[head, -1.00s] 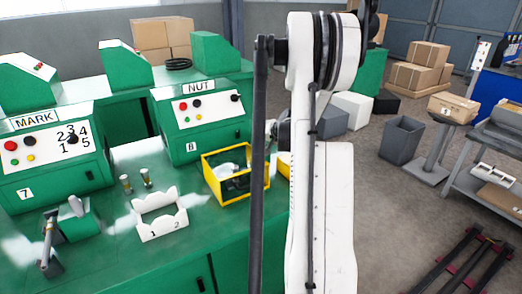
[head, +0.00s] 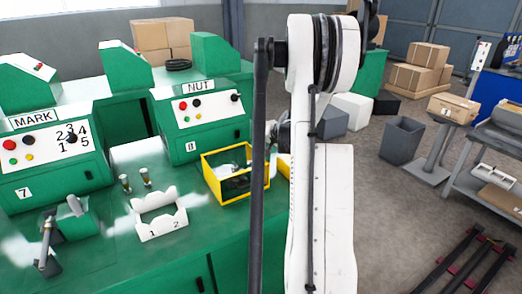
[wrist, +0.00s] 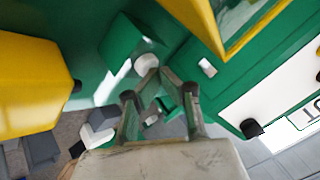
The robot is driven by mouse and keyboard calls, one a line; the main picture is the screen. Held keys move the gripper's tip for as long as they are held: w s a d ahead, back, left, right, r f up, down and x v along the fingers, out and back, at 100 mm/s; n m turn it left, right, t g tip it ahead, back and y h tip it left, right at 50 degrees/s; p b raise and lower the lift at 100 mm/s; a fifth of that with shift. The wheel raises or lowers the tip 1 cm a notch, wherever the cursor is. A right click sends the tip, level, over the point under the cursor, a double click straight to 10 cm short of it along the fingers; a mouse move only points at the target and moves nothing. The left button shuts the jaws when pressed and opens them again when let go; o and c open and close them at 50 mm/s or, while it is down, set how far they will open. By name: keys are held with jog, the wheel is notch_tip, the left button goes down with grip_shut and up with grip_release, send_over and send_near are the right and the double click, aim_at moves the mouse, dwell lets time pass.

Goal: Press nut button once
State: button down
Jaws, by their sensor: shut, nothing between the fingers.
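The green NUT machine (head: 200,115) stands left of my arm in the head view. Its white front panel has a black button, a red button (head: 197,103), small green and yellow buttons below, and a black knob (head: 235,97) at the right. In the wrist view, part of a white panel (wrist: 275,95) with the end of the NUT label and a black knob (wrist: 251,128) shows at the right. My gripper (wrist: 150,73) is shut and empty, left of that panel and apart from it. My arm hides the gripper in the head view.
A yellow-rimmed bin (head: 207,176) with loose parts sits in front of the NUT machine. The MARK machine (head: 45,155) is to the left. A white holder (head: 160,228) and two small cylinders stand on the green bench (head: 120,265). A yellow object (wrist: 30,85) fills the wrist view's left side.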

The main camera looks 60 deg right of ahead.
jog(key=shift+r, duration=0.15)
jog(key=shift+r+p, duration=0.4)
jog(key=shift+r, duration=0.4)
jog(key=shift+r+p, duration=1.15)
jog(key=shift+r, duration=1.4)
